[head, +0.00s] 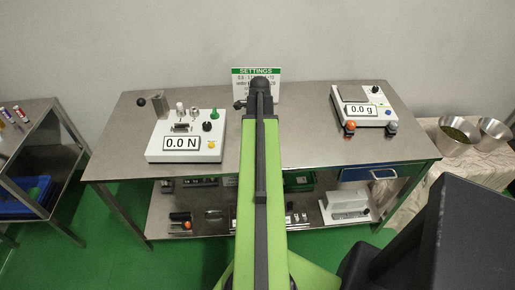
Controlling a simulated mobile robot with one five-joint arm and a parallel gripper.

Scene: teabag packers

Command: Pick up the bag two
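I cannot make out any teabag, and nothing in the head view is marked as bag two. My green arm with a black strip along it runs up the middle of the view and ends in a dark joint in front of the settings sign. No gripper fingers can be made out at that end. The steel table (305,148) stands behind and on both sides of my arm, which hides a strip of its top and lower shelf.
A tester reading 0.0 N (165,156) stands left on the table, a scale reading 0.0 g (379,119) right. A settings sign (275,71) is at the back. Steel bowls (447,148) stand far right, a side rack (48,146) left. Green floor shows between rack and table.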

